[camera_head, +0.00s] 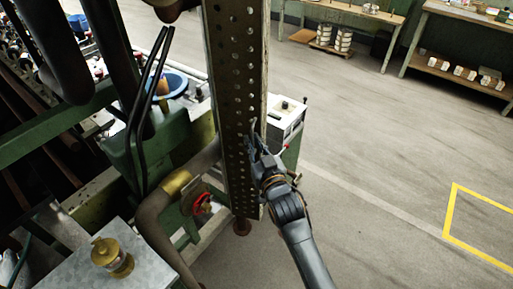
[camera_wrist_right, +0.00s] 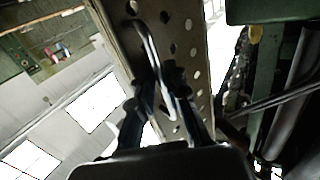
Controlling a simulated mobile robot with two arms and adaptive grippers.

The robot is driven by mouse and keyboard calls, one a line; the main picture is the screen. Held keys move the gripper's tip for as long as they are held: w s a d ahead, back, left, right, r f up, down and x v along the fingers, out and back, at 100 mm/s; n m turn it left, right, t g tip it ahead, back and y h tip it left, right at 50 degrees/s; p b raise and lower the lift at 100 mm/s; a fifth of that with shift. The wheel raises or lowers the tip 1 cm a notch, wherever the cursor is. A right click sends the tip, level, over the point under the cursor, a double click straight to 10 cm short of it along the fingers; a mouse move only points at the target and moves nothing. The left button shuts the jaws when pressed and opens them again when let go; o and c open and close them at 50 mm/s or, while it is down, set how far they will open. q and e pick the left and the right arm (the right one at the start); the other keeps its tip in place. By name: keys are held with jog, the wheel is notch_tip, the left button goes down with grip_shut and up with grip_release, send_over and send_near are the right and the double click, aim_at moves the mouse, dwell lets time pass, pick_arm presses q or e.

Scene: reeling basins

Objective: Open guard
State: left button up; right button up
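The guard (camera_head: 232,90) is a tall, perforated metal panel standing upright at the machine's right end. In the right wrist view its perforated face (camera_wrist_right: 180,25) fills the upper middle, with a bent metal handle (camera_wrist_right: 150,45) on it. My right gripper (camera_head: 258,148) is at the guard's lower right side. In the right wrist view the gripper (camera_wrist_right: 160,85) has its fingers apart, with the handle passing between them. I cannot tell whether either finger touches the handle. My left gripper is not in view.
A white control box (camera_head: 286,118) stands just behind the guard. Green machinery with pipes, a red valve wheel (camera_head: 203,204) and a brass cup (camera_head: 110,256) on a metal plate fill the left. Open concrete floor (camera_head: 370,140) lies to the right, with tables at the back.

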jog(key=v, duration=1.2)
jog(key=shift+c, duration=0.2)
